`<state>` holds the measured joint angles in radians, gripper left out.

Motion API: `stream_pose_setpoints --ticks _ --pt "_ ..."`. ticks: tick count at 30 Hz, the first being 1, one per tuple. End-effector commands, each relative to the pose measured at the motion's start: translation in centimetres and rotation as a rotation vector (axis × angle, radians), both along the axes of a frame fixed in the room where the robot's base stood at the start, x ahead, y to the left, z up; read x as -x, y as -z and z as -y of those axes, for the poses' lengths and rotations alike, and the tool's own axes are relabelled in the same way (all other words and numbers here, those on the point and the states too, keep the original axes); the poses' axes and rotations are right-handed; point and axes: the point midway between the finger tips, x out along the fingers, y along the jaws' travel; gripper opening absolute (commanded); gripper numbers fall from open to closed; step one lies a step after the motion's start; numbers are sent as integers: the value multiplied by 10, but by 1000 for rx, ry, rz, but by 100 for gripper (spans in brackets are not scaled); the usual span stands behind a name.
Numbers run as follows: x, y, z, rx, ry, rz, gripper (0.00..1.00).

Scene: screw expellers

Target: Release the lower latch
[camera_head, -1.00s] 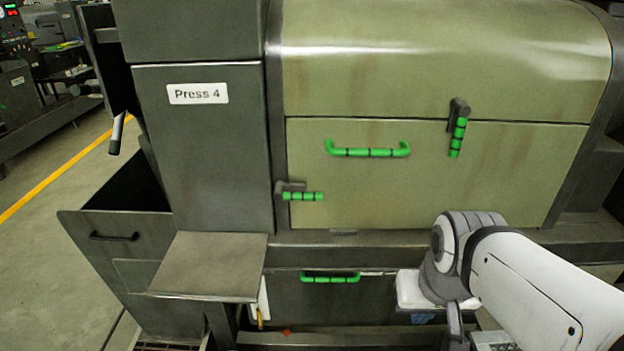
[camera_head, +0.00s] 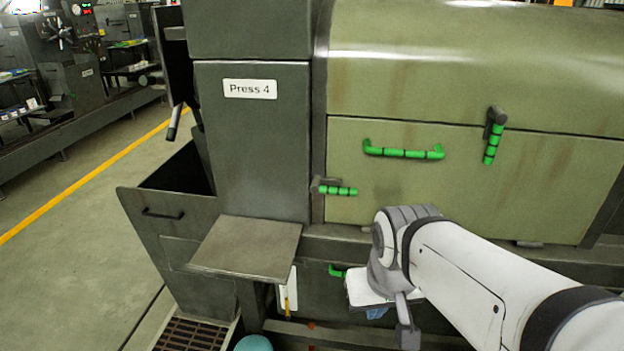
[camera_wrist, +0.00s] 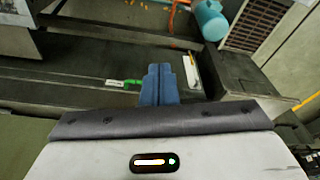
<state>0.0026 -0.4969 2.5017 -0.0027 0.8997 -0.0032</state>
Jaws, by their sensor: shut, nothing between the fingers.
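The lower latch (camera_head: 338,190) has a short green handle on a dark pivot. It lies nearly horizontal at the left edge of the olive panel (camera_head: 460,185), with its pivot on the left. The upper latch (camera_head: 493,137) is higher on the right, its green handle hanging down and tilted slightly left. My gripper, with blue fingers (camera_head: 376,313), is mostly behind my wrist, below and right of the lower latch and apart from it. In the wrist view the fingers (camera_wrist: 159,82) are together and empty. I cannot make out the lower latch there.
A green bar handle (camera_head: 405,153) is on the panel between the latches. A lower green handle (camera_head: 337,271) is partly hidden by my wrist. A metal shelf (camera_head: 245,248) juts out at lower left. A teal rounded object (camera_wrist: 209,20) sits near the floor.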

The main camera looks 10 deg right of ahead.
Motion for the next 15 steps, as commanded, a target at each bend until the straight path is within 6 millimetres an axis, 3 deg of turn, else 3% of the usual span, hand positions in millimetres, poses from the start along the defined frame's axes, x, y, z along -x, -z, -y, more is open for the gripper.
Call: stream_pose_setpoints --ticks 5,8,11,15 --pt "-2 2 -1 -8 12 7 0" --pt "-13 7 -4 -56 72 50 0" --pt "-37 16 -17 -170 236 138 0" --pt "-84 24 -44 -447 604 287 0"
